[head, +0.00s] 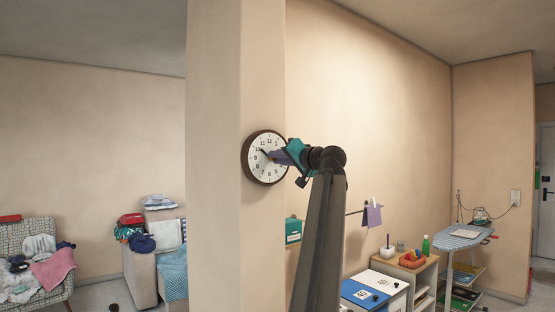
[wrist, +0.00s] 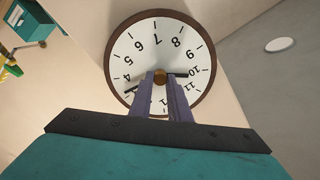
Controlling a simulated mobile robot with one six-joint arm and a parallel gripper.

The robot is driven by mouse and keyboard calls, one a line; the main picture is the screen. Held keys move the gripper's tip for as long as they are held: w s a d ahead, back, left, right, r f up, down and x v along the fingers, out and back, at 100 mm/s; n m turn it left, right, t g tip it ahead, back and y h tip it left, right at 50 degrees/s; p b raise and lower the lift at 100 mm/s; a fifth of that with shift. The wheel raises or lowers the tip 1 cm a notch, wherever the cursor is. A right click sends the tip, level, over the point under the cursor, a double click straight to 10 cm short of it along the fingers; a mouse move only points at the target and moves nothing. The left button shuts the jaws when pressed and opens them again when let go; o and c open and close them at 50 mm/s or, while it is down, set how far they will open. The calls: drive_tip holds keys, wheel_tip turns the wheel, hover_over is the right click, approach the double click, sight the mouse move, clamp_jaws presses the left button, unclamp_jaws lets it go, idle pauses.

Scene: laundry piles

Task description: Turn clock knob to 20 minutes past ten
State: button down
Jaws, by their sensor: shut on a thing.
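The round wall clock (head: 255,173) has a white face and a brown rim and hangs on the pillar. In the wrist view the clock (wrist: 157,24) appears upside down. A small brown knob (wrist: 159,76) sits at its centre. My gripper (head: 271,155) reaches the clock face from the right. In the wrist view the fingers of my gripper (wrist: 160,84) are closed around the knob, one on each side. The fingers hide parts of the hands and the lower numbers.
The pillar (head: 215,200) stands directly behind the clock. A low shelf (head: 415,270), a table with blue and white items, and an ironing board (head: 462,240) stand to the right. A sofa with clothes (head: 50,270) is at the far left.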

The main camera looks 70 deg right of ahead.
drive_tip(key=m, duration=0.4)
drive_tip(key=shift+p, duration=0.35)
drive_tip(key=c, duration=1.7)
unclamp_jaws()
drive_tip(key=shift+o, duration=0.2)
drive_tip(key=shift+s, duration=0.1)
drive_tip(key=b+v, duration=0.4)
drive_tip(key=v, duration=0.9)
drive_tip(key=shift+s, duration=0.3)
drive_tip(key=shift+s+a+f, duration=0.1)
drive_tip(key=shift+a, duration=0.05)
